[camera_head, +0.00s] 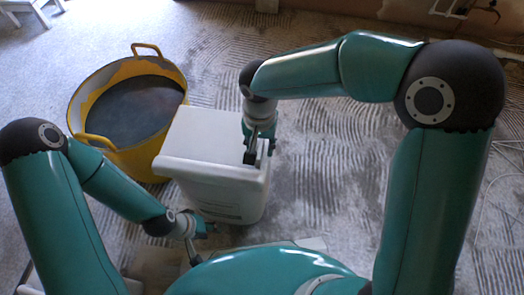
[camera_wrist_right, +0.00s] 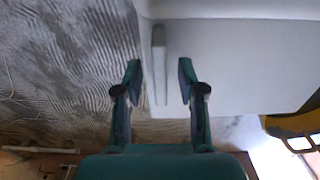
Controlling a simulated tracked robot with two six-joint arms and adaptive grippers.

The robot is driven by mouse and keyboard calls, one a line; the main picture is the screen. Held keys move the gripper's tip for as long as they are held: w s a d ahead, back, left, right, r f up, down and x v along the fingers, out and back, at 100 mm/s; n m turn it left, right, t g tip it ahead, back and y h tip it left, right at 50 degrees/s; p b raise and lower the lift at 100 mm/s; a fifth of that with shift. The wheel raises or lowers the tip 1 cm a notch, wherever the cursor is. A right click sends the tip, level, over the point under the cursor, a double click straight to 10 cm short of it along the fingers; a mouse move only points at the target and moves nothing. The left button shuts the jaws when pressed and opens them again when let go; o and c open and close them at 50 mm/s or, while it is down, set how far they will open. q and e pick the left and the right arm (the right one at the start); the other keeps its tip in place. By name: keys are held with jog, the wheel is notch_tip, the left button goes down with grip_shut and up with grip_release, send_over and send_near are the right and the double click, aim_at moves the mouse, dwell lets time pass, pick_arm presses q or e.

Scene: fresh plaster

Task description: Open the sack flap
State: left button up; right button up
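The white sack (camera_head: 228,196) stands upright like a box on the floor, with small print on its front. Its pale flap (camera_head: 205,132) lies flat across the top, closed. My right gripper (camera_head: 257,152) is at the flap's right edge. In the right wrist view my right gripper (camera_wrist_right: 160,82) is open, its fingers on either side of a narrow grey tab (camera_wrist_right: 158,62) at the edge of the flap (camera_wrist_right: 235,65), with gaps on both sides. My left gripper (camera_head: 201,232) is low in front of the sack's base; its fingers are too small to read.
A yellow tub (camera_head: 130,158) with two handles and a dark grey filling stands close to the sack's left. Combed, ridged grey floor (camera_head: 325,165) lies clear on the right. Thin pale cables (camera_head: 485,205) lie at the far right.

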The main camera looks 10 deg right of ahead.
jog(key=shift+f, duration=0.8)
jog(key=shift+c, duration=0.3)
grip_shut()
